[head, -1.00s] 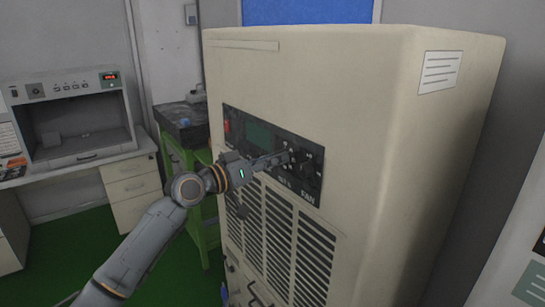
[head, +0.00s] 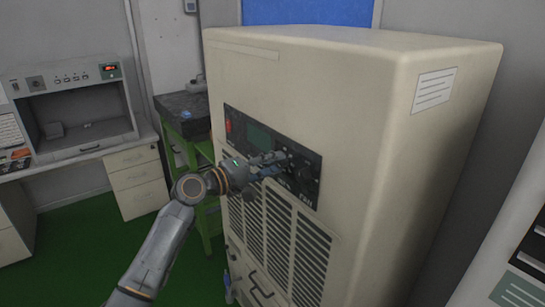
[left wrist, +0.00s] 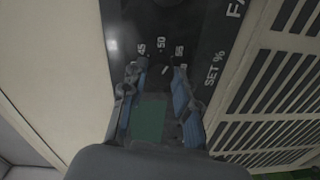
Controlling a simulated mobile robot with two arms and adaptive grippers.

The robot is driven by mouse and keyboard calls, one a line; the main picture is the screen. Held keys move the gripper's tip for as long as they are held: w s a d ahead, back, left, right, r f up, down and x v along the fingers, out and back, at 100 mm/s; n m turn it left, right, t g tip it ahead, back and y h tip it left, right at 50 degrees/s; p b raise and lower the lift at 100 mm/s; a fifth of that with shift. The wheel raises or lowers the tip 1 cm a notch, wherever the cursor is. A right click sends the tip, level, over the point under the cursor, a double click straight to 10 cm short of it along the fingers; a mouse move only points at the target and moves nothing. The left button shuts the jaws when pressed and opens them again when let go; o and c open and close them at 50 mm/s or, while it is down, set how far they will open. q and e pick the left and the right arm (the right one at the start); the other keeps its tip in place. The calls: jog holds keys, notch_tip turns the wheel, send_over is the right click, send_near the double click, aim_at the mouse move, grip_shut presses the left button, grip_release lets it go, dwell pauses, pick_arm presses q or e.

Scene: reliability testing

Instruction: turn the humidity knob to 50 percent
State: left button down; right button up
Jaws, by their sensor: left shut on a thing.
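The control panel (head: 259,139) is a dark strip on the front of a beige cabinet. My left gripper (head: 281,159) reaches it from the left and covers most of the humidity knob in the head view. In the left wrist view the left gripper (left wrist: 157,72) is shut on the dark humidity knob (left wrist: 166,75), one finger on each side. Marks 45, 50 (left wrist: 161,44) and what looks like 55 stand around the knob, with "SET %" beside it. A small white mark on the knob points roughly toward 50; its exact reading is unclear. My right gripper is out of view.
The fan knob (head: 304,172) sits right of the gripper, above the word FAN. A red switch (head: 229,127) and green display (head: 259,137) are to the left. Vent slats (head: 289,243) lie below. A green stand (head: 207,215) stands left of the cabinet (head: 390,130).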

pick_arm(q)
jog(key=shift+n+p, duration=1.35)
jog(key=shift+n, duration=0.75)
jog(key=c, duration=1)
grip_release()
jog(key=shift+a, duration=0.15)
jog(key=v, duration=1.1)
jog(key=shift+a, duration=0.35)
jog(key=shift+s, duration=0.15)
